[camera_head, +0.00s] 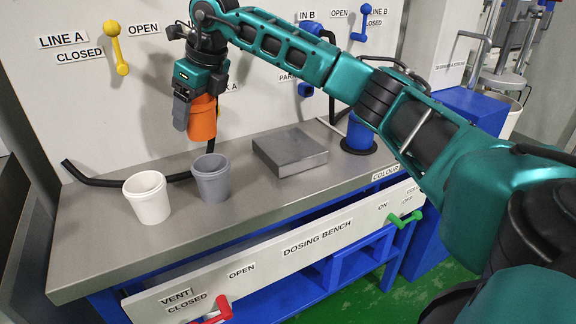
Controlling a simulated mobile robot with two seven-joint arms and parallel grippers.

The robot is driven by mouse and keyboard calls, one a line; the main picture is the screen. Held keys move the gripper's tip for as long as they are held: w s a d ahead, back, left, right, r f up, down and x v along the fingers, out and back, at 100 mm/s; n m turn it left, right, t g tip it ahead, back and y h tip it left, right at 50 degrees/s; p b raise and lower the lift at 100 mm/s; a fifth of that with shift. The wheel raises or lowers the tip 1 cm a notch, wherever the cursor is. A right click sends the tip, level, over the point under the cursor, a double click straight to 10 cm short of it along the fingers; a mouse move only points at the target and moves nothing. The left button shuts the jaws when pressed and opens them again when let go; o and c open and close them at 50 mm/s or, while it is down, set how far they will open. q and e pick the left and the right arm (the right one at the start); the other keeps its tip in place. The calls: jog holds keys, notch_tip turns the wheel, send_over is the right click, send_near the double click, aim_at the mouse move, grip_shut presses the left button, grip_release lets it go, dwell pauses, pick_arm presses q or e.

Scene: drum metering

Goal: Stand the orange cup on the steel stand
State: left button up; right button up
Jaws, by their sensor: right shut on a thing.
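The orange cup (203,120) is in the head view at the upper left, held above the bench. My right gripper (184,112) points down and is shut on it. The cup's upper part is partly hidden by the gripper. The steel stand (291,149) is a low flat-topped block on the bench, to the right of the cup. Its top is bare. The cup is apart from the stand and from the bench. My left gripper is not in view.
A white cup (148,202) and a grey cup (212,182) stand on the bench, below the orange cup. A blue cup (360,132) stands on a dark disc right of the stand. A black hose (100,182) lies at the back left. The bench top (120,255) is clear at the front.

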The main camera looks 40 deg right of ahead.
aim_at(203, 130)
jog(key=shift+w+d+m+h+b, duration=0.35)
jog(key=shift+w+d+m+h, duration=0.05)
jog(key=shift+m, duration=0.6)
jog(key=shift+d, duration=0.1)
jog(key=shift+f+m, duration=0.3)
jog(key=shift+f, duration=0.1)
notch_tip(203, 130, down, 5)
jog(key=shift+r+b, duration=0.2)
jog(key=shift+b, duration=0.65)
notch_tip(203, 130, down, 4)
jog(key=shift+r+b, duration=0.1)
jog(key=shift+b, duration=0.45)
jog(key=shift+w+f, duration=0.1)
jog(key=shift+f, duration=0.2)
jog(key=shift+r, duration=0.1)
jog(key=shift+f, duration=0.2)
jog(key=o, duration=0.7)
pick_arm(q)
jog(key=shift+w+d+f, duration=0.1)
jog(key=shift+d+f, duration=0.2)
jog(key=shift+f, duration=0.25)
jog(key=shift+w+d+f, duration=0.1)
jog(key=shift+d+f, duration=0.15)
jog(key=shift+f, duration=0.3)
pick_arm(e)
jog(key=o, duration=0.4)
jog(key=shift+c, duration=0.2)
